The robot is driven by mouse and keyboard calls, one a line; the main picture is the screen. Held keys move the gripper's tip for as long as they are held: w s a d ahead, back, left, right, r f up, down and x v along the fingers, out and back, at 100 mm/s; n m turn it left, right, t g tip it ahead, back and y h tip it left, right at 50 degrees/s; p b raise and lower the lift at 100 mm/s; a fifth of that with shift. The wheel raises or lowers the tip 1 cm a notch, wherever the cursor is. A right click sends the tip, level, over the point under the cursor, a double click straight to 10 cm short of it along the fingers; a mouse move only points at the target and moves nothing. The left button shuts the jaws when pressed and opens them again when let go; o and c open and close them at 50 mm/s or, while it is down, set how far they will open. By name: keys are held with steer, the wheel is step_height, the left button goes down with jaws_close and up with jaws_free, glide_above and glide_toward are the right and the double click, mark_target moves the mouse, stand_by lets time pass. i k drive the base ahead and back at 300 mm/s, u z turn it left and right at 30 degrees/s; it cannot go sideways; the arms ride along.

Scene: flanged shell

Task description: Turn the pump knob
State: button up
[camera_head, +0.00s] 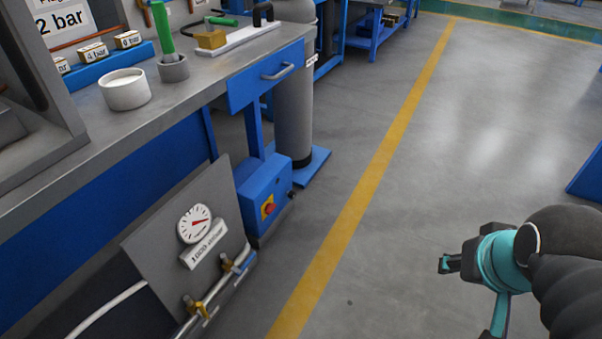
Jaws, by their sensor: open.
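A small red knob on a yellow plate (267,208) sits on the front of a blue box (265,195) below the workbench, left of the picture's middle. It looks like the pump knob, but its exact setting is too small to read. My gripper (446,264) is at the lower right, over the open floor. It is open, with nothing seen between its fingers, and it is well apart from the knob. Part of the gripper is hidden by its own body.
A grey panel with a gauge (194,223) and brass-fitted pipes (215,290) stands left of the box. A grey cylinder (293,100) stands behind it. The workbench (205,75) overhangs with a drawer handle (283,71). The floor (400,200) between gripper and box is clear.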

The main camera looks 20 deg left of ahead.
mark_target(292, 194)
steer(key=i, duration=1.2)
steer(key=u, duration=2.4)
